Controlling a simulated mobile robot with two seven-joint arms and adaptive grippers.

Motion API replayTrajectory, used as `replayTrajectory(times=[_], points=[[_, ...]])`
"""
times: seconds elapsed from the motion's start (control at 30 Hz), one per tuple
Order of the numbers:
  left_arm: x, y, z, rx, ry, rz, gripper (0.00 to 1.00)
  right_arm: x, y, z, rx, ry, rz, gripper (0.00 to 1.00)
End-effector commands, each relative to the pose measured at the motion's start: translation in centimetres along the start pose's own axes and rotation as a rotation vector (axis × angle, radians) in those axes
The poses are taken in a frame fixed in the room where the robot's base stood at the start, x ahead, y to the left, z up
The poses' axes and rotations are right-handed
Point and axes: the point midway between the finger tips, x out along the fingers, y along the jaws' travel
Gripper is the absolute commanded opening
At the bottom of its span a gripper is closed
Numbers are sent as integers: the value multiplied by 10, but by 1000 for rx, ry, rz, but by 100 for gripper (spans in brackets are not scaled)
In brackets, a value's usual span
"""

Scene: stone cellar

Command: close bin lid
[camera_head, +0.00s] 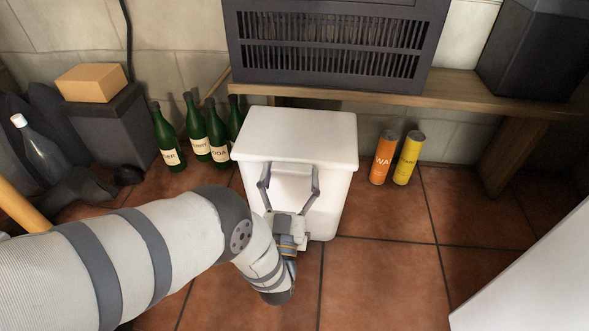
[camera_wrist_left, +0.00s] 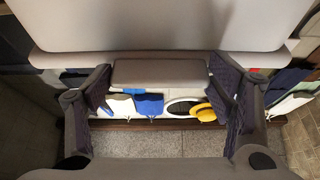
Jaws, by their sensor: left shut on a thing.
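The white bin (camera_head: 325,205) stands on the tiled floor in the middle of the head view. Its white lid (camera_head: 297,132) lies across the top, looking level; I see no gap under it in this view. My left gripper (camera_head: 290,175) is at the bin's front, just below the lid's near edge, fingers spread apart. In the left wrist view, a grey handle-like block (camera_wrist_left: 160,72) sits between the two fingers (camera_wrist_left: 168,92), which are shut on it. A wide pale panel edge (camera_wrist_left: 165,50) runs just above it. My right gripper is in neither view.
Several green bottles (camera_head: 196,127) stand left of the bin. An orange can (camera_head: 383,158) and a yellow can (camera_head: 408,158) stand right of it. A wooden bench (camera_head: 450,90) bearing a dark vented box (camera_head: 335,45) is behind.

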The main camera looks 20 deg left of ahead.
Motion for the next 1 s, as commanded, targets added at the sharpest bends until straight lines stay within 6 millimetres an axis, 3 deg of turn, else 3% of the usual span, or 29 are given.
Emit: replayTrajectory(times=[0.5,0.53,0.6,1.0], points=[[-11,-2,10,4,-13,2,25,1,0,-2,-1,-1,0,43],[-11,-2,10,4,-13,2,79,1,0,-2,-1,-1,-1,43],[-10,-2,9,4,-11,2,95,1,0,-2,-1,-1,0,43],[-13,-1,7,2,-1,2,95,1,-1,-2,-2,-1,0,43]])
